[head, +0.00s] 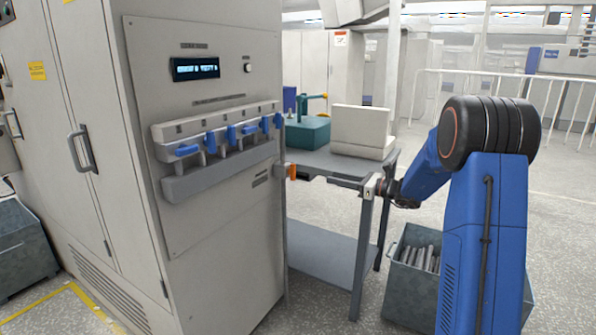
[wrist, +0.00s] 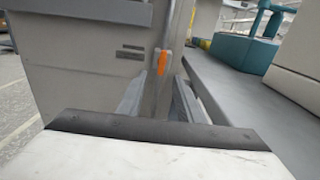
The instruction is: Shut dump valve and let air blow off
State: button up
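A small orange handle (head: 292,172) is at the right edge of the grey cabinet, just beside the workbench; I take it to be the dump valve. In the wrist view the orange handle (wrist: 162,62) stands roughly upright ahead of my gripper. Its fitting is too small to make out. My gripper (head: 335,181) reaches left from my blue arm, near the bench edge and to the right of the handle, apart from it.
The cabinet's front panel (head: 215,240) has a lit display (head: 196,68) and a rack of several blue levers (head: 231,135). The workbench (head: 322,160) holds a teal device (head: 306,131) and a pale box (head: 360,128). A metal bin (head: 400,262) stands on the floor by my arm.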

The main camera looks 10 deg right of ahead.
send_near(295, 169)
jog(key=x, duration=0.8)
jog(key=shift+w+a, duration=0.2)
jog(key=shift+w, duration=0.15)
jog(key=shift+c, duration=0.6)
grip_shut()
